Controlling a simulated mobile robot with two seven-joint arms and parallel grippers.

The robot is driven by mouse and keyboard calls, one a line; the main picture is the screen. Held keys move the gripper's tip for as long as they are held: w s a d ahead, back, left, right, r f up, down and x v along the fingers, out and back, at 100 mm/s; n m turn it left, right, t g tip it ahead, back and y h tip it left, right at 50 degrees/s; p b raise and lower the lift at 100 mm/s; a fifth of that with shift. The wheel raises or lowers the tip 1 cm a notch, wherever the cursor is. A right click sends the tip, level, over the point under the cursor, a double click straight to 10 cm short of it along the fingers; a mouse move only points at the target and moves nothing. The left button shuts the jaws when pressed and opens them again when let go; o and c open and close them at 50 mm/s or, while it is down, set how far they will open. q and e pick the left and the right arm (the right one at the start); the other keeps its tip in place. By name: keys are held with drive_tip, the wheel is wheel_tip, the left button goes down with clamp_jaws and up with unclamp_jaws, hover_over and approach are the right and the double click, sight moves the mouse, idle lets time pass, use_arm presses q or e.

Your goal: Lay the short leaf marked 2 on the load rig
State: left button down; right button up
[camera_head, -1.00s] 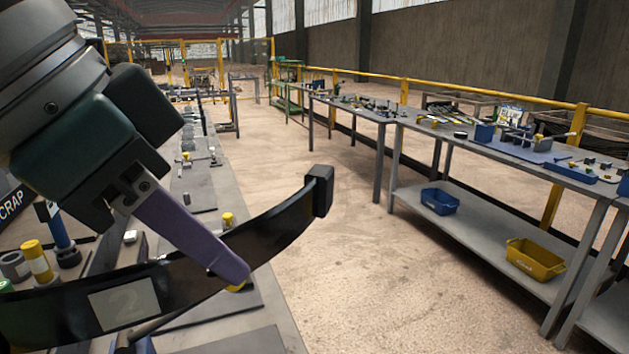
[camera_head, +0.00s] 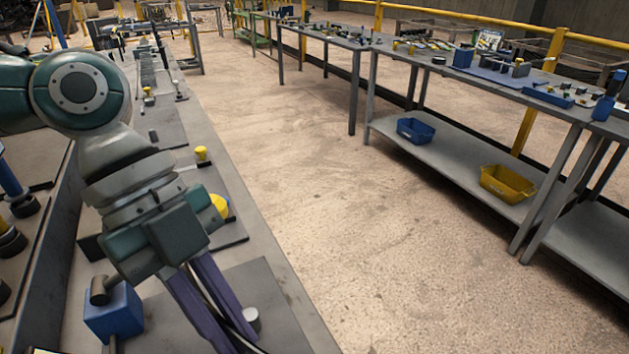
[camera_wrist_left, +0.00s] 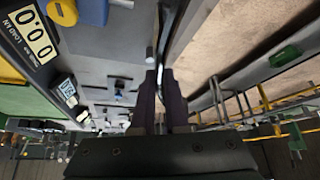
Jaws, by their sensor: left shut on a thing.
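My left gripper (camera_head: 232,338) has purple fingers pointing down over the near bench. It is shut on a thin dark leaf (camera_head: 212,302), seen almost edge-on between the fingers. Its mark does not show now. In the left wrist view the gripper (camera_wrist_left: 160,76) holds the leaf (camera_wrist_left: 171,42), which runs away from the fingertips. In the head view a blue block (camera_head: 113,316) with a dark cylinder on top sits left of the fingers. Whether it belongs to the load rig I cannot tell. My right gripper is not in view.
A yellow round part (camera_head: 219,205) and a small yellow-topped part (camera_head: 201,153) stand on the near bench. A second bench (camera_head: 470,205) across the aisle carries parts, with a blue bin (camera_head: 416,131) and a yellow bin (camera_head: 507,184) on its shelf. The floor between is clear.

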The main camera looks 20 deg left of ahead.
use_arm(q)
drive_tip(key=s+f+m+b, duration=0.1)
drive_tip(key=f+b, duration=0.2)
drive_tip(key=f, duration=0.2)
drive_tip(key=s+f+m+g+b, duration=0.1)
drive_tip(key=f+m+b, duration=0.1)
drive_tip(key=f, duration=0.3)
drive_tip(key=s+f+m+g+y+b, duration=0.1)
drive_tip(key=f+b, duration=0.3)
drive_tip(key=f, duration=0.1)
drive_tip(key=shift+s+d+m, duration=0.1)
drive_tip(key=shift+d+m, duration=0.15)
drive_tip(key=shift+m, duration=0.05)
idle(0.7)
drive_tip(key=shift+w+d+b, duration=0.3)
drive_tip(key=shift+w+b, duration=0.1)
drive_tip(key=shift+b, duration=0.15)
idle(1.2)
drive_tip(key=shift+f, duration=0.2)
drive_tip(key=c, duration=1.1)
unclamp_jaws()
drive_tip(key=o, duration=0.7)
drive_tip(key=shift+o, duration=0.2)
drive_tip(key=shift+r, duration=0.1)
